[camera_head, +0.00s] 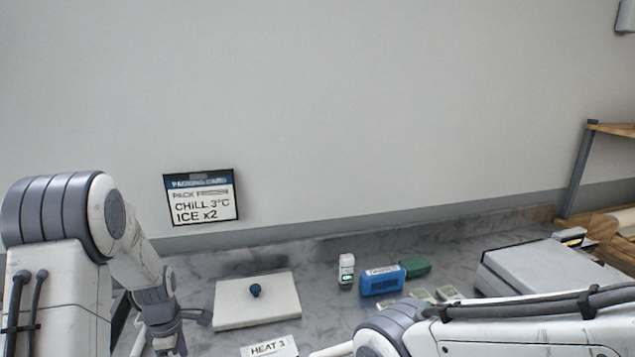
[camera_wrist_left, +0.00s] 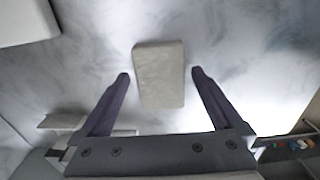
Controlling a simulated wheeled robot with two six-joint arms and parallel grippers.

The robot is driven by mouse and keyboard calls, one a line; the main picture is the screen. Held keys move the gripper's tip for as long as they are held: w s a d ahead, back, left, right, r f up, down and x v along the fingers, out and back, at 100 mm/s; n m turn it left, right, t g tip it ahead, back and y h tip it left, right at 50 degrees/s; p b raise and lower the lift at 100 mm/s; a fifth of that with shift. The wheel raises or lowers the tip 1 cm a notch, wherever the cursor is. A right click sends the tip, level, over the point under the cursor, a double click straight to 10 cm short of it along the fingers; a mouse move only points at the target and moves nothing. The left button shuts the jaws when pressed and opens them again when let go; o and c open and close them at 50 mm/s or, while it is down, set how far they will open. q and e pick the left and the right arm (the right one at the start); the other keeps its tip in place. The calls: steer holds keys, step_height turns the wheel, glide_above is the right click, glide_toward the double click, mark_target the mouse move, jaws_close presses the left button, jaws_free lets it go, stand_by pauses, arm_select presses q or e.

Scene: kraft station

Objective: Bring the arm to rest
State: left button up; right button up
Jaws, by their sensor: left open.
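My left gripper (camera_head: 168,335) hangs at the lower left in the head view, pointing down. In the left wrist view its two dark fingers (camera_wrist_left: 160,76) are spread wide. A pale beige block (camera_wrist_left: 159,98) shows between them, with a gap on both sides; nothing is gripped. The block appears to be on the marble counter, but its distance below the fingertips is hard to judge. My right arm (camera_head: 520,330) crosses the lower right of the head view; its gripper is not seen.
A white lid with a blue knob (camera_head: 255,290) lies right of my left gripper. Beyond are a white bottle (camera_head: 346,270), a blue pack (camera_head: 382,280), a green pack (camera_head: 415,267) and a grey box (camera_head: 545,270). A "HEAT" label (camera_head: 268,347) is in front. A packing card (camera_head: 201,198) is on the wall.

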arm_select(q)
steer(key=shift+f, duration=0.85)
steer(key=shift+w+r, duration=0.1)
steer(key=shift+r, duration=0.2)
step_height(320, 180, up, 2)
steer(key=shift+r+b, duration=0.2)
steer(key=shift+b, duration=0.15)
steer(key=shift+r, duration=0.2)
